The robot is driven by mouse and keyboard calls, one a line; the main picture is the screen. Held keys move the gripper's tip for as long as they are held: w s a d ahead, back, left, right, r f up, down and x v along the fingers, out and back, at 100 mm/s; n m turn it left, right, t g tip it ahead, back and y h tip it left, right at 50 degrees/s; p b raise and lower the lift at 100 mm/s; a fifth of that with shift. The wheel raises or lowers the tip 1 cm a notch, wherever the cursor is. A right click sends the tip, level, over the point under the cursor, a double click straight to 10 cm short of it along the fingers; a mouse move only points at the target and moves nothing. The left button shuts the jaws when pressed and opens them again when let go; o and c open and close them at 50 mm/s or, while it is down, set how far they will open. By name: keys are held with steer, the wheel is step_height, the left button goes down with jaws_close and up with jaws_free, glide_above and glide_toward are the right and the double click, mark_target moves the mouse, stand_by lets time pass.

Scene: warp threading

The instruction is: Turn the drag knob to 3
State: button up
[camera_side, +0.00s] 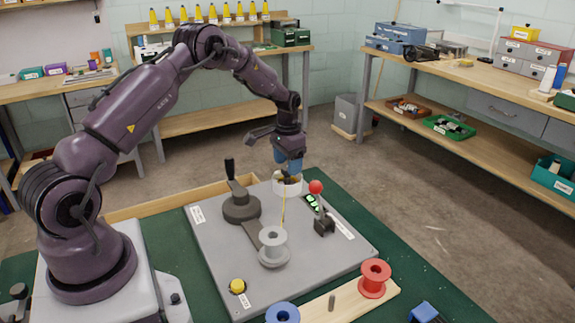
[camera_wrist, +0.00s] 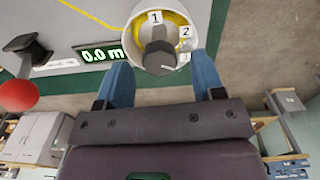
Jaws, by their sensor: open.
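The drag knob (camera_wrist: 158,58) is a dark grey knob in a white round dial (camera_wrist: 133,44) with a yellow arc and the numbers 1, 2 and 3. In the wrist view, 1 is at the top, 2 at the upper right and 3 at the right, partly covered. I cannot tell clearly which number the knob points to. My gripper (camera_wrist: 161,62) is open, with one blue finger on each side of the knob; contact cannot be told. In the side view my gripper (camera_side: 288,170) is down over the white dial (camera_side: 289,188), and the knob is mostly hidden.
A red-balled lever (camera_side: 316,187) stands close to the right of the dial, near a green display (camera_wrist: 103,53) reading 0.0 m. On the grey panel (camera_side: 335,255) are a black-handled crank (camera_side: 240,205), a grey spool (camera_side: 273,246) and a yellow button (camera_side: 237,286). A red spool (camera_side: 374,278) stands in front.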

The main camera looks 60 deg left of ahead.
step_height(320, 180, up, 12)
stand_by(0.3)
stand_by(0.3)
steer(key=s+d+r+t, duration=0.2)
steer(key=s+d+r, duration=0.5)
steer(key=s+d, duration=0.4)
steer(key=s+d+r+t, duration=0.3)
steer(key=s+d+r, duration=0.4)
steer(key=s+d, duration=0.5)
steer(key=s, duration=0.3)
steer(key=shift+s+d+r+m+t, duration=0.25)
steer(key=shift+r+m+t, duration=0.05)
steer(key=shift+m, duration=0.1)
steer(key=shift+c, duration=0.2)
